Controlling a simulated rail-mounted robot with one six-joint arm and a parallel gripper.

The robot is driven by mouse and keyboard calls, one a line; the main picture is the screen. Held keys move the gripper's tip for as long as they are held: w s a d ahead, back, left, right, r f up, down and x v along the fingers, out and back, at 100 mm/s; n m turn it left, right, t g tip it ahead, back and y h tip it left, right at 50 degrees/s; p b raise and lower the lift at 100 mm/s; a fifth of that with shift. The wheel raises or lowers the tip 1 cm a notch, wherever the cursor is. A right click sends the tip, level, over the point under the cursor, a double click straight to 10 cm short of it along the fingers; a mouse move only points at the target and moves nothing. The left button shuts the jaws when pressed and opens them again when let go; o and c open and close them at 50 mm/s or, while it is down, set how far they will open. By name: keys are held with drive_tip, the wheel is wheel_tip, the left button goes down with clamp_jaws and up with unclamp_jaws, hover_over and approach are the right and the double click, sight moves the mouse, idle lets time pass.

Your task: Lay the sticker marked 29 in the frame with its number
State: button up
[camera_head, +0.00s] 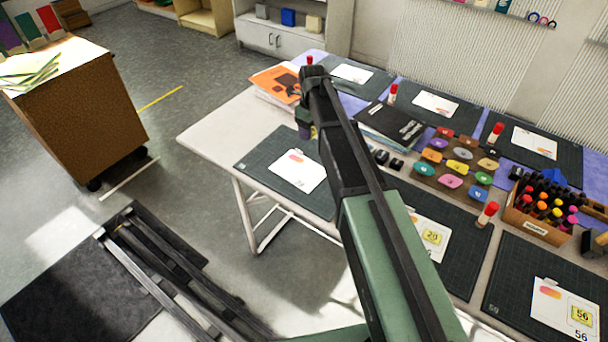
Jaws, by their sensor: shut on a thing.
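My gripper (306,128) is at the far end of my arm, above the back edge of the mat at the table's left end. Its fingers are small and partly hidden by my arm. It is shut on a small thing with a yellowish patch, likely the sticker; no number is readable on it. Below lies a white card (298,171) with an orange-pink print. A card (427,235) right of my arm carries a yellow sticker, its number perhaps 20 or 29, with another number below partly hidden. A card at lower right (562,309) carries a yellow sticker marked 56 above a printed 56.
Dark mats with white cards, such as one at back right (534,142), fill the table. Red-capped glue sticks (488,213), coloured oval pieces (460,167), a black folder (391,124), an orange book (276,84) and a wooden marker box (541,226) stand around.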

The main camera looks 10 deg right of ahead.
sight(311, 176)
wheel_tip(311, 176, down, 19)
drive_tip(key=b, duration=1.7)
drive_tip(key=shift+f+b, duration=0.15)
drive_tip(key=shift+b, duration=0.2)
drive_tip(key=shift+r, duration=0.3)
drive_tip(key=shift+f, duration=0.25)
drive_tip(key=shift+s+f+b, duration=0.2)
drive_tip(key=shift+s+b, duration=0.2)
drive_tip(key=shift+b, duration=0.1)
drive_tip(key=o, duration=0.7)
drive_tip(key=shift+o, duration=0.9)
wheel_tip(311, 176, up, 13)
drive_tip(key=p, duration=1.3)
drive_tip(key=shift+w+p, duration=0.4)
drive_tip(key=s+n, duration=2.6)
drive_tip(key=n, duration=0.2)
drive_tip(key=shift+s, duration=0.2)
